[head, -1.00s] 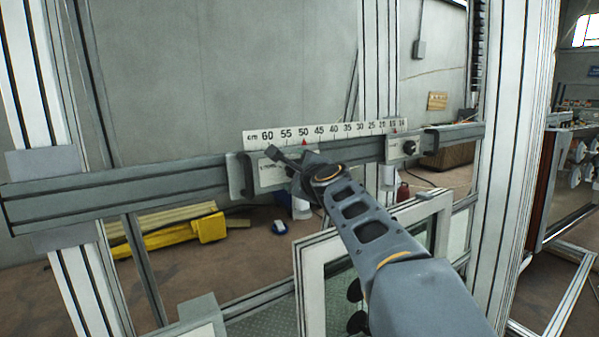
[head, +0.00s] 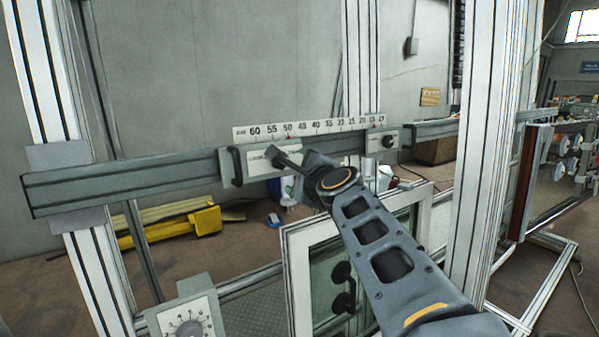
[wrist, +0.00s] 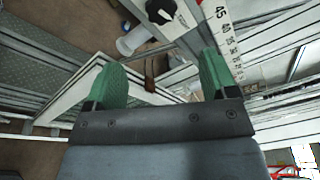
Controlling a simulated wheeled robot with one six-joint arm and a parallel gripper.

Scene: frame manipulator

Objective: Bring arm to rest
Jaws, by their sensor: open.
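My arm reaches up from the lower right in the head view, with its wrist in front of the horizontal rail (head: 120,188). My gripper (wrist: 162,82) shows in the wrist view with its two green fingers spread wide and nothing between them. In the head view the fingers are mostly hidden behind my wrist. Beyond the fingertips in the wrist view are a black knob (wrist: 160,10) and the ruler (wrist: 226,35). I cannot tell how far the fingers are from them.
A sliding plate with a handle (head: 232,166) and a second plate with a black knob (head: 387,141) sit on the rail. A white-framed window (head: 298,270) stands below my arm. A dial box (head: 187,322) is at lower left. An upright post (head: 485,150) stands right of my arm.

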